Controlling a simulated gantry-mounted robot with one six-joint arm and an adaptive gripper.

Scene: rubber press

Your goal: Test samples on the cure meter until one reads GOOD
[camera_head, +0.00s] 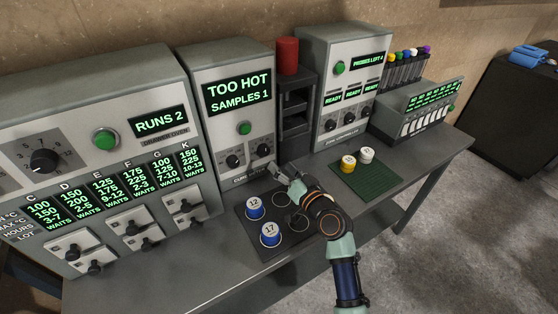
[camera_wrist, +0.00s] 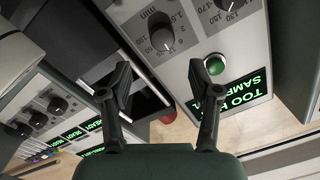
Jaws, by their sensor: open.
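The cure meter (camera_head: 232,125) is the middle grey machine. Its green display (camera_head: 240,91) reads TOO HOT, SAMPLES 1. It has a green button (camera_head: 245,128) and two dark dials (camera_head: 233,160); the button also shows in the wrist view (camera_wrist: 215,64). A sample marked 12 (camera_head: 254,208) and one marked 17 (camera_head: 270,235) stand on the dark pad (camera_head: 250,240) in front; both have blue sides and white tops. Other circles on the pad look empty, partly hidden by my arm. My gripper (camera_head: 289,170) is open near the meter's lower right front. In the wrist view (camera_wrist: 160,82) nothing shows between its fingers.
A drawer oven (camera_head: 100,110) reading RUNS 2 stands left. A dark rack with a red cylinder (camera_head: 288,56) on top stands right of the meter. Further right are a PROBES LEFT 4 machine (camera_head: 318,75) and a green mat (camera_head: 372,183) with yellow and white pieces.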

